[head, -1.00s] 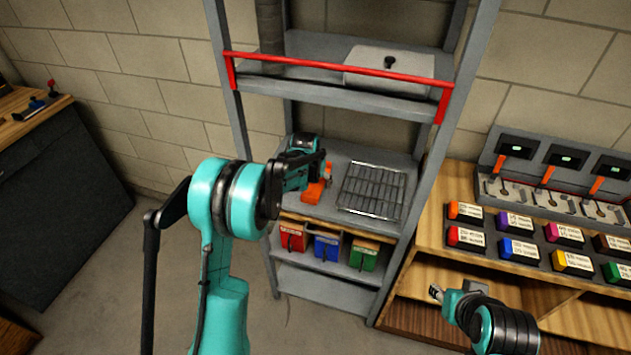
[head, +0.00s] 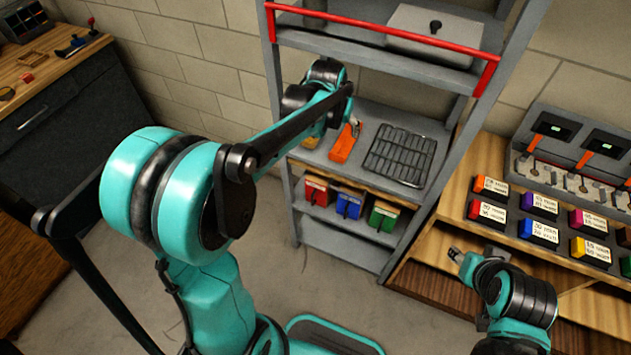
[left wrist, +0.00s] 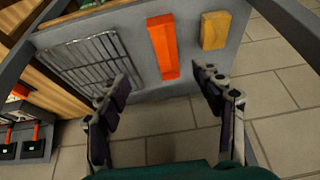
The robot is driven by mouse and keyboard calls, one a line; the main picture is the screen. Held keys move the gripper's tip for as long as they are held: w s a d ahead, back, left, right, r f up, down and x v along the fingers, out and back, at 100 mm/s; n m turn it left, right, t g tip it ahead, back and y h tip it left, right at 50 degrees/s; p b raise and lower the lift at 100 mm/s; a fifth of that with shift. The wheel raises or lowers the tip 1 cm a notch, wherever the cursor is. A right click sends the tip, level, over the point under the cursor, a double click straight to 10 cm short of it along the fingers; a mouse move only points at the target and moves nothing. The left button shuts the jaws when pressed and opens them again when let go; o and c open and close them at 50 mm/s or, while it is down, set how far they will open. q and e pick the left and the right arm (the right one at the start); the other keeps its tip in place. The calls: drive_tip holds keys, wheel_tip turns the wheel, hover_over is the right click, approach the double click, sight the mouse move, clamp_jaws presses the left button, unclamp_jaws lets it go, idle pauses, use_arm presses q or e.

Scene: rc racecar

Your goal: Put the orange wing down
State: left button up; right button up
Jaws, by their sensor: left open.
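The orange wing (head: 345,142) lies on the grey middle shelf (head: 385,118), left of a wire rack. In the left wrist view the wing (left wrist: 162,46) is a flat orange bar, apart from both fingers, with bare shelf around it. My left gripper (left wrist: 165,84) is open and empty, its two fingers spread before the shelf. In the head view my left arm hides most of that gripper. My right gripper (head: 457,256) is low at the right, away from the wing; its jaws are too small to read.
The wire rack (head: 401,154) lies right of the wing, and a yellow-orange block (left wrist: 214,30) lies on its other side. Red, blue and green bins (head: 350,203) sit below. A red bar (head: 385,30) crosses the upper shelf. A wooden bench (head: 450,215) stands at the right.

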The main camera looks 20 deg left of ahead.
use_arm(q)
drive_tip(key=s+d+r+t, duration=0.1)
drive_tip(key=s+d+t, duration=0.1)
drive_tip(key=s, duration=2.3)
drive_tip(key=shift+s+d, duration=0.15)
drive_tip(key=shift+s, duration=0.25)
